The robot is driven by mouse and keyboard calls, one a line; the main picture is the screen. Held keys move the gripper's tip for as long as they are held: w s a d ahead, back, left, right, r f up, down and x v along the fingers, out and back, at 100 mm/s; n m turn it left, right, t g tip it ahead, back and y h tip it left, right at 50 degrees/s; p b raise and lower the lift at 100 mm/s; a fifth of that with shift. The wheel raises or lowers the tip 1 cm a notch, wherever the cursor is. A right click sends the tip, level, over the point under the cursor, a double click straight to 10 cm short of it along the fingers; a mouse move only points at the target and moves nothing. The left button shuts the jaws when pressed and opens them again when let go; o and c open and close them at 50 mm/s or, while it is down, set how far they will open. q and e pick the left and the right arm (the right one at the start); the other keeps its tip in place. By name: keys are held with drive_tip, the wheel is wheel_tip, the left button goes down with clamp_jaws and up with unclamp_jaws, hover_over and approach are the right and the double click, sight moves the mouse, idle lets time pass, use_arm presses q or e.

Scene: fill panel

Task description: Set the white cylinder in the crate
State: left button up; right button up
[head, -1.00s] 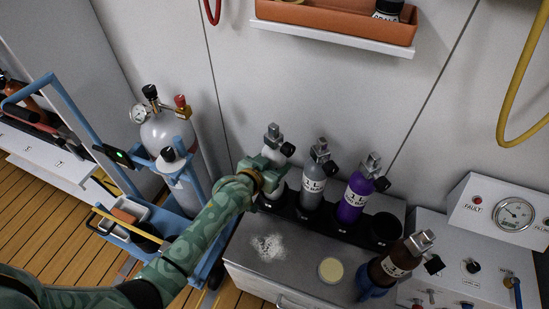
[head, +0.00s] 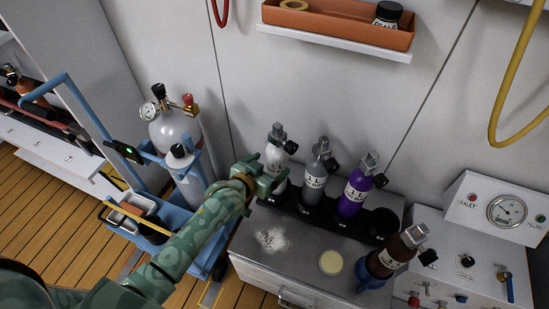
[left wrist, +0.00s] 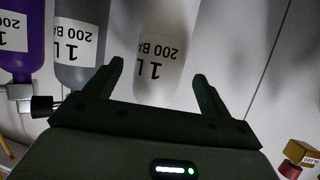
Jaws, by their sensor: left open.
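The white cylinder (head: 275,158) stands upright in the leftmost place of a black rack, with a grey valve and black knob on top. My left gripper (head: 277,181) is open at the front of its body and hides its lower part. In the left wrist view the white cylinder (left wrist: 163,45), labelled "1 L 200 BAR", shows upside down beyond the gap between the open fingers (left wrist: 158,85). I cannot tell whether they touch it. My right gripper is not in view.
Grey (head: 316,180) and purple (head: 357,195) cylinders stand close to its right in the rack (head: 330,224).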

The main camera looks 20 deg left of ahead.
use_arm(q)
drive_tip(key=p+v, duration=0.3)
drive_tip(key=v, duration=0.4)
drive_tip(key=s+a+f+g+y, duration=0.25)
drive_tip(key=s+f+g, duration=0.55)
drive_tip(key=s+f, duration=1.8)
drive_tip(key=s+a+f+g, duration=0.1)
drive_tip(key=s+f+g, duration=0.1)
drive_tip(key=s, duration=1.2)
drive_tip(key=s+a+f+m+g, duration=0.1)
drive_tip(key=s+f+g, duration=0.2)
drive_tip(key=s, duration=1.1)
drive_tip(key=shift+s+a+g, duration=0.2)
drive_tip(key=shift+a+g, duration=0.05)
drive_tip(key=shift+g, duration=0.05)
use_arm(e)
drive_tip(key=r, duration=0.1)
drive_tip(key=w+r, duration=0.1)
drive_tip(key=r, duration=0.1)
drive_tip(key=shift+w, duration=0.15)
use_arm(q)
drive_tip(key=shift+f+y, duration=0.15)
drive_tip(key=shift+y, duration=0.1)
